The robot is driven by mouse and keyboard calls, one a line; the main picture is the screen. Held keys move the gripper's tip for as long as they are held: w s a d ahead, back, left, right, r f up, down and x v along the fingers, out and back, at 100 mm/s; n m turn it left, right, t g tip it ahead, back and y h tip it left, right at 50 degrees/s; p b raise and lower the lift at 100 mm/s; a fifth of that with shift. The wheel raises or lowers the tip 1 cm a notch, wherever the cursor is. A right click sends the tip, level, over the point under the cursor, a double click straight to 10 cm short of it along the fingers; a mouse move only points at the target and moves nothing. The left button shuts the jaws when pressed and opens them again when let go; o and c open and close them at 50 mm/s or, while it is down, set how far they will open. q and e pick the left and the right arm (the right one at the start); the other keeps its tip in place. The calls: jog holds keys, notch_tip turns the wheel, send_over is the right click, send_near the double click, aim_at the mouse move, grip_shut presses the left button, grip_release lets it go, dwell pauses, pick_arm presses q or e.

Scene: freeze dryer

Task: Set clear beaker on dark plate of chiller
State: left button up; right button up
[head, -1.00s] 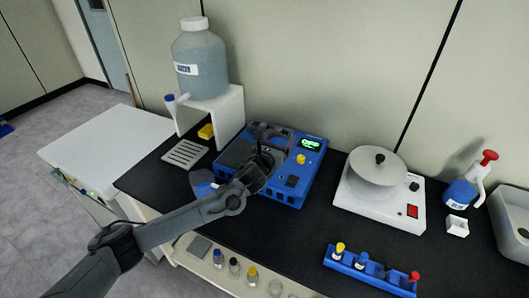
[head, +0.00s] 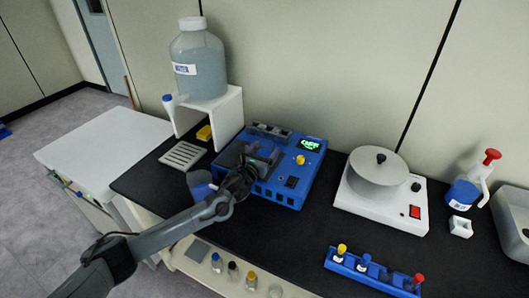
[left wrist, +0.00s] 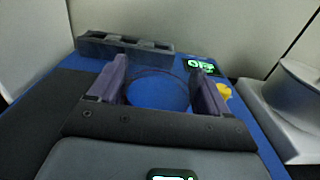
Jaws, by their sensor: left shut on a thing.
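The chiller (head: 287,190) is a blue box on the black bench, with a lit green display and a yellow knob. Its dark plate (head: 227,156) is on the left part of its top, partly behind my gripper; in the left wrist view a dark surface (left wrist: 45,120) lies to the left. My left gripper (head: 262,152) is over the chiller's top, shut on the clear beaker (left wrist: 157,92). The beaker shows as a faint round rim between the fingers, with blue showing through it. Its base contact cannot be told. My right gripper is not in view.
A large bottle (head: 199,62) on a white stand is behind left, with a slotted tray (head: 183,155) before it. A white device with a round bowl (head: 377,172) is right. A blue rack (head: 370,272) is at the front. Black bench is clear between.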

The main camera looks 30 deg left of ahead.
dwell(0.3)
pick_arm(q)
jog(key=o, duration=1.2)
jog(key=shift+c, duration=0.2)
jog(key=shift+r, duration=0.15)
jog(key=s+d+p, duration=0.1)
jog(key=s+p, duration=0.1)
jog(key=s, duration=0.9)
jog(key=shift+s+d, duration=0.35)
jog(key=shift+s, duration=0.05)
